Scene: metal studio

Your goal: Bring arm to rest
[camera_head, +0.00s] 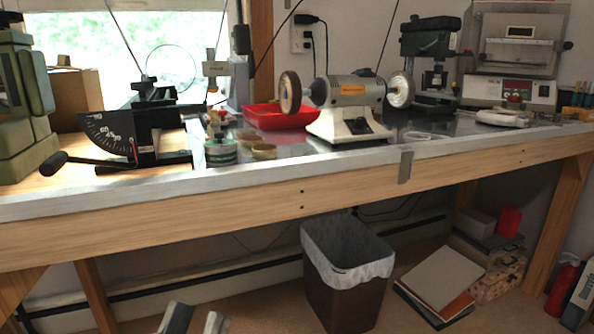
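My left gripper (196,321) shows at the bottom edge of the head view, left of centre. Only its two grey fingertips are in the picture. They stand apart with a gap between them, and nothing shows in the gap. The gripper appears low in the picture, below the workbench (300,195) front edge, with floor behind it. The rest of my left arm is out of the picture. My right gripper and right arm are not in view.
A bin with a white liner (345,285) stands right of my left gripper. Books (445,278), boxes and a red fire extinguisher (563,286) are farther right. The bench carries a bench grinder (350,105), a red tray (280,118) and a lever tool (135,140).

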